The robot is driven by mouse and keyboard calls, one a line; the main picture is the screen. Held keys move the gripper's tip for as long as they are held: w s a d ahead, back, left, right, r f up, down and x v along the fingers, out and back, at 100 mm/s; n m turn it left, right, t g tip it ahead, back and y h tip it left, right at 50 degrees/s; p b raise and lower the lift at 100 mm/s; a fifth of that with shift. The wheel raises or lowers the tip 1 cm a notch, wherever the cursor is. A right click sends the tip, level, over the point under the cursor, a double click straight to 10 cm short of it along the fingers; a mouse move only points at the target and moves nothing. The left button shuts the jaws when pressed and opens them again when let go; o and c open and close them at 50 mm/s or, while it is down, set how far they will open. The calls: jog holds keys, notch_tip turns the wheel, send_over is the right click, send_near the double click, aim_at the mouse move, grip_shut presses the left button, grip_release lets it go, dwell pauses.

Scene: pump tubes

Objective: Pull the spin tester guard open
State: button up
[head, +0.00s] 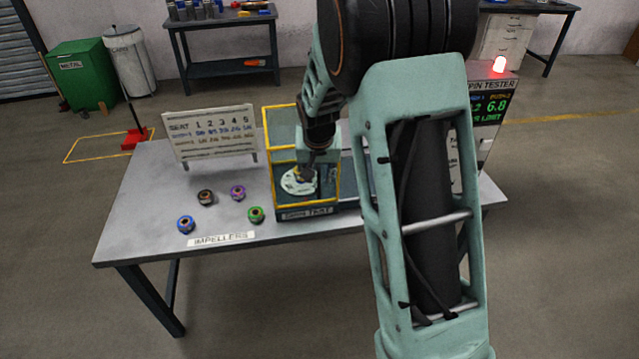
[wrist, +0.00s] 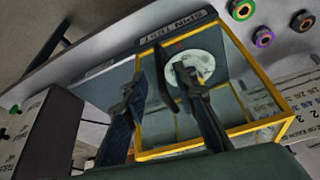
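The spin tester guard (head: 266,150) is a yellow-framed clear box on the table in the head view, over a base with a round white disc (head: 300,182). The guard also shows in the wrist view (wrist: 250,62), with the disc (wrist: 190,67) seen through it. My gripper (head: 308,168) is at the guard's right part, partly hidden by my arm. In the wrist view my gripper (wrist: 158,76) has its two dark fingers spread apart. A dark bar (wrist: 163,78) runs between them; I cannot tell if either finger touches it.
Several impellers, including a blue one (head: 186,224) and a green one (head: 256,214), lie left of the tester. A seat board (head: 210,135) stands behind them. The tester display (head: 490,105) has a lit red lamp (head: 499,64). The table's left front (head: 130,235) is clear.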

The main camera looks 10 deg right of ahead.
aim_at(319, 182)
jog(key=x, duration=0.6)
grip_shut()
dwell(0.4)
